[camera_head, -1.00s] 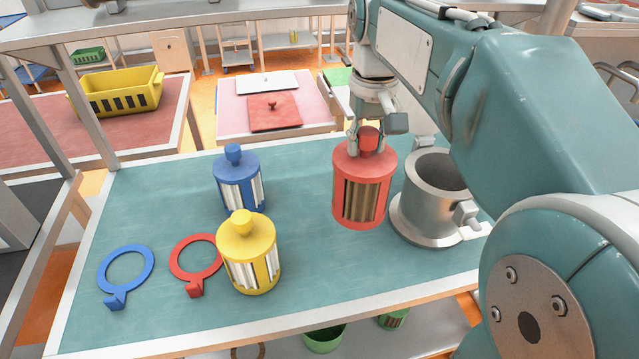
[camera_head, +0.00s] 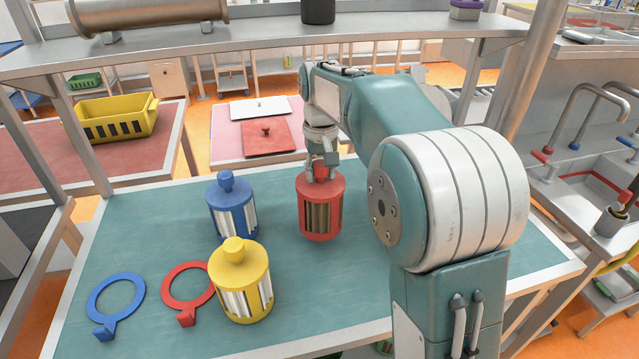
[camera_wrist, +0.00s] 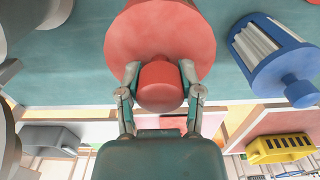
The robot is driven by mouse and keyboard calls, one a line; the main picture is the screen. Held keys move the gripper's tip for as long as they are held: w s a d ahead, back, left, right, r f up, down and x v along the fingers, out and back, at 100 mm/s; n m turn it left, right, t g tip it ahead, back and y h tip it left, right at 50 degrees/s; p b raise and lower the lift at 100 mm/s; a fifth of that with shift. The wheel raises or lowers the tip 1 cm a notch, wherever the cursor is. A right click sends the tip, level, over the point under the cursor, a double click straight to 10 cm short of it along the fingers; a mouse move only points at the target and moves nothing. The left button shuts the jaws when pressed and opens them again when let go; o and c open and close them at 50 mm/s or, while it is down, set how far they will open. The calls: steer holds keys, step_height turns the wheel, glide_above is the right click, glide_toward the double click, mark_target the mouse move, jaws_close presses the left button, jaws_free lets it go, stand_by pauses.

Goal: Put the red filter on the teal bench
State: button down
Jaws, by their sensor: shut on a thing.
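The red filter (camera_head: 321,207) is upright at the middle of the teal bench (camera_head: 160,232), right of the blue filter. My gripper (camera_head: 321,172) comes from above and is shut on the filter's top knob. In the wrist view, the two fingers of my gripper (camera_wrist: 160,88) clasp the red knob, with the red filter's lid (camera_wrist: 160,35) beyond it. The filter's base appears at or very near the bench surface; I cannot tell whether it touches.
A blue filter (camera_head: 232,208) and a yellow filter (camera_head: 240,285) stand on the bench to the left. A blue ring (camera_head: 115,298) and a red ring (camera_head: 188,290) lie at the front left. Bare bench lies in front of the red filter.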

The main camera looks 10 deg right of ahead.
mark_target(319, 181)
steer(key=shift+w+a+f, duration=0.1)
steer(key=shift+w+f, duration=0.1)
steer(key=shift+f, duration=1.6)
steer(key=shift+c, duration=1.3)
jaws_free()
steer(key=shift+f, duration=0.1)
